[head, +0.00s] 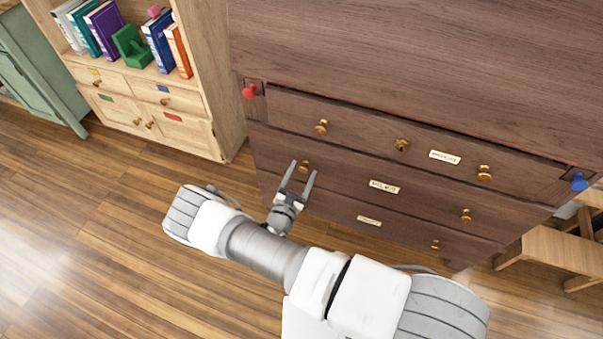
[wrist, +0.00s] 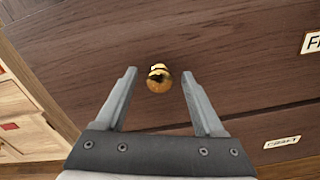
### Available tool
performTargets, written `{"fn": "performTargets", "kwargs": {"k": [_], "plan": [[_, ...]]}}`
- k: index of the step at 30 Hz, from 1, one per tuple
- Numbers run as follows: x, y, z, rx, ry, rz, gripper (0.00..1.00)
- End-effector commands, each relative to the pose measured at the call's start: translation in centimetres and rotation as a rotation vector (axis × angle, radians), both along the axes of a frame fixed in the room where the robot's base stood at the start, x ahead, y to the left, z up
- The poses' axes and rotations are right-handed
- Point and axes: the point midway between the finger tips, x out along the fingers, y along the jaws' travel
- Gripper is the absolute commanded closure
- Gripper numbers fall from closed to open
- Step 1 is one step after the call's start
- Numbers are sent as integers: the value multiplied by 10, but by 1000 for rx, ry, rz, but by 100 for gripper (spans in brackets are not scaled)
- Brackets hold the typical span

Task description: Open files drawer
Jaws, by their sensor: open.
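The dark wood dresser has several drawers stacked in its front. The middle drawer (head: 345,177) carries a white label (head: 384,187) whose text is hard to read; in the wrist view, the label (wrist: 312,42) is cut off but starts with "F". This drawer is closed. Its left brass knob (head: 304,166) also shows in the wrist view (wrist: 158,80). Its right brass knob (head: 466,215) is free. My gripper (head: 304,168) is open, with its fingertips on either side of the left knob. I cannot tell whether they touch the knob.
The top drawer (head: 350,122) and the bottom drawer (head: 330,208) are closed. A red knob (head: 249,92) and a blue knob (head: 579,182) sit at the dresser's sides. A light wood bookcase (head: 205,60) stands left. Wooden floor (head: 90,220) is clear at the left.

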Motion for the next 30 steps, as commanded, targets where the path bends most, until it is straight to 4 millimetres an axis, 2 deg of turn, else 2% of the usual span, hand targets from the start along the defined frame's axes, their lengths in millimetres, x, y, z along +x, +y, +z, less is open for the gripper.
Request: {"fn": "performTargets", "kwargs": {"k": [1, 2, 12, 13, 30], "plan": [[0, 0, 0, 0, 0, 0, 30], [0, 0, 0, 0, 0, 0, 35], [0, 0, 0, 0, 0, 0, 96], [0, 0, 0, 0, 0, 0, 100], [0, 0, 0, 0, 0, 0, 100]]}}
